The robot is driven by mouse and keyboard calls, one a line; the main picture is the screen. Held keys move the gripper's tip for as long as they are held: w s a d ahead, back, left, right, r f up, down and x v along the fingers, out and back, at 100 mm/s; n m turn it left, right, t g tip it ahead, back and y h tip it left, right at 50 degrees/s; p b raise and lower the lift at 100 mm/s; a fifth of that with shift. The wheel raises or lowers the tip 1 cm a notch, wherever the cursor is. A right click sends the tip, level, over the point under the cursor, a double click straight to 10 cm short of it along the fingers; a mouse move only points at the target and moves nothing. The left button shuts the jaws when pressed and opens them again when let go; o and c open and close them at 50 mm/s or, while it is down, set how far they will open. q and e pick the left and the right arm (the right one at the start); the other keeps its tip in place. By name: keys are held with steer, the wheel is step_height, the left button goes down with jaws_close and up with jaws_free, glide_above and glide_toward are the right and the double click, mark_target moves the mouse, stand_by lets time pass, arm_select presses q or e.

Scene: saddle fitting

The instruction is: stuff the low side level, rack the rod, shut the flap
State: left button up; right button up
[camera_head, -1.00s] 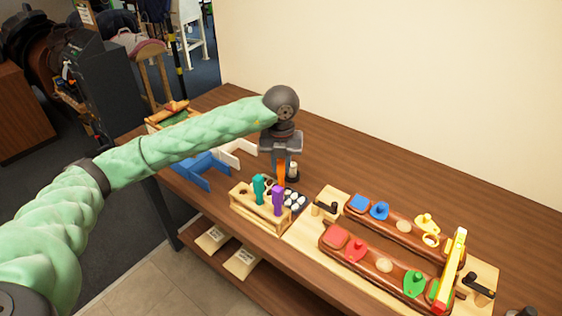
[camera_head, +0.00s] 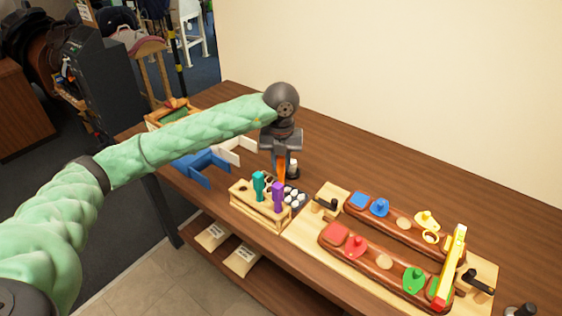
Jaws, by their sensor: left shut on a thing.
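My left gripper (camera_head: 280,157) points down over the table and is shut on an orange rod (camera_head: 281,171). The rod hangs just behind a wooden rack (camera_head: 258,208); I cannot tell whether it touches the rack. The rack holds a teal-handled rod (camera_head: 258,185) and a purple-handled rod (camera_head: 277,196). To the right, two long brown saddle panels (camera_head: 372,262) lie on a light wooden board (camera_head: 488,276). They carry coloured knobbed flaps, among them red, blue, green and yellow ones. A yellow level bar (camera_head: 452,262) with a red part lies across their right ends. My right gripper is out of view.
A dark tray of white balls (camera_head: 294,194) sits behind the rack. Blue (camera_head: 205,165) and white (camera_head: 236,149) dividers and a wooden box (camera_head: 170,113) stand at left. Black clamps (camera_head: 477,282) flank the panels. The table's back is clear.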

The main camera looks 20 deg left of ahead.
arm_select(q)
steer(key=shift+f+b, duration=0.75)
steer(key=shift+f, duration=0.2)
stand_by(0.7)
steer(key=shift+s+f+b, duration=0.1)
steer(key=shift+b, duration=0.3)
stand_by(1.5)
steer(key=shift+r+p, duration=1)
steer(key=shift+r, duration=2.55)
